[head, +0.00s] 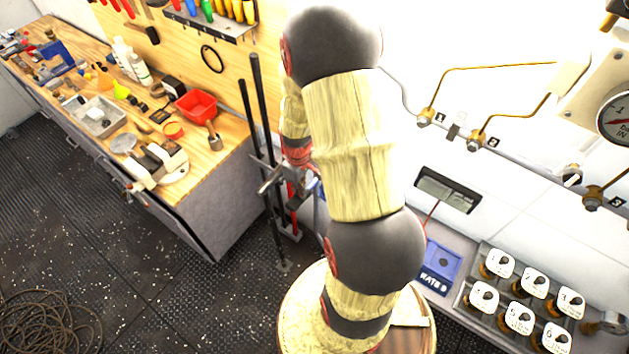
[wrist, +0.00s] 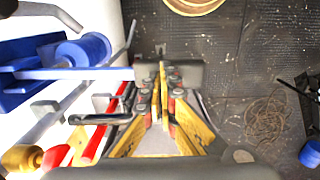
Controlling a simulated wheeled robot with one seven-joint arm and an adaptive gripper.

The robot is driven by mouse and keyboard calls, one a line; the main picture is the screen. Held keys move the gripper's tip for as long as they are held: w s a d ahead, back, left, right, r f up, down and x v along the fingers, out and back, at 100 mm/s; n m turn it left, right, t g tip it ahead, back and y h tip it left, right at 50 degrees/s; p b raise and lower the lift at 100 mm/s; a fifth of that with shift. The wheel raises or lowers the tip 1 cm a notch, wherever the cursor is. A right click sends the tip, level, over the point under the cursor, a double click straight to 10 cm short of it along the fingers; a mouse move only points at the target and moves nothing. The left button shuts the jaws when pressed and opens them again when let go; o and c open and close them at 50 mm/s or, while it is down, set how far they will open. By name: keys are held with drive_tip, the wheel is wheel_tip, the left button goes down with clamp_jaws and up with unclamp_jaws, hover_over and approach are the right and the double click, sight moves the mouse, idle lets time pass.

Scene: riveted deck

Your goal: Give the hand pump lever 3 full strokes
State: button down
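The hand pump stands by the end of the workbench in the head view, partly hidden behind my arm. I make out a tall dark rod (head: 263,105), a second thin dark rod (head: 246,105) and red parts (head: 293,203) low down. I cannot tell for sure which rod is the lever. A black handle (wrist: 100,119) and a red bar (wrist: 98,140) show left of the fingers.
A labelled valve panel (head: 520,300) and a blue box (head: 440,265) are on the right.

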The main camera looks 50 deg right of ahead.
drive_tip(key=shift+f+b, duration=3.15)
drive_tip(key=shift+f, duration=1.55)
drive_tip(key=shift+r+p, duration=4.3)
drive_tip(key=shift+r, duration=1.95)
drive_tip(key=shift+r, duration=0.15)
wheel_tip(320, 180, up, 5)
drive_tip(key=p, duration=0.3)
